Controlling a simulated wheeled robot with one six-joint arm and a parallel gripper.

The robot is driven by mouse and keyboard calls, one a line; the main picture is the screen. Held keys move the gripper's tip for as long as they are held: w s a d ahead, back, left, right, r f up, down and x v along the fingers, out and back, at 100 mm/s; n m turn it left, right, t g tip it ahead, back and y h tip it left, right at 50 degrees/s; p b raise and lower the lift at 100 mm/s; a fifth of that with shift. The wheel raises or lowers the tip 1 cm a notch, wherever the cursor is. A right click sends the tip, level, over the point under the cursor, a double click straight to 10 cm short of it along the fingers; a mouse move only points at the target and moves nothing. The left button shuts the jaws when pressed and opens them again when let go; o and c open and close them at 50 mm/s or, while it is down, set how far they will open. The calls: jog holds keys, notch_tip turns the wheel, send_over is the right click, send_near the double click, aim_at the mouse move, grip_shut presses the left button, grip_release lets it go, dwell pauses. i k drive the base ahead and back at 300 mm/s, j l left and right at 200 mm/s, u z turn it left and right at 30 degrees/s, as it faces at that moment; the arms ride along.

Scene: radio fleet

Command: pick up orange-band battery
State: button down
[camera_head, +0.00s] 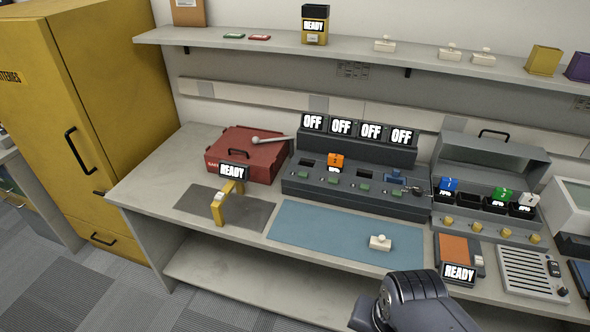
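The orange-topped battery (336,160) stands upright in a bay of the dark charger bank (350,205) on the bench. A small black label with white letters, too small to read surely, shows at its lower front. Its lower part is hidden in the bay. A dark, rounded part of my arm shows at the bottom edge, right of centre, well in front of the charger. My gripper's fingers are not visible, so its opening and any hold cannot be seen.
Signs reading OFF stand behind the charger. A red toolbox (245,155) and a yellow stand (228,206) are to its left. A dark case (490,168) with blue-, green- and white-topped items is to its right. A blue mat (330,232) in front holds one small white object (380,243).

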aim_at(334, 161)
jog(key=i+j+z, duration=0.2)
jog(key=i+j, duration=0.2)
jog(key=j, duration=0.25)
jog(key=i+j+z, duration=0.15)
jog(key=j, duration=0.2)
jog(key=i+j+z, duration=0.1)
jog(key=j, duration=0.25)
jog(key=i+j+z, duration=0.1)
jog(key=i+j, duration=0.15)
jog(key=j, duration=0.15)
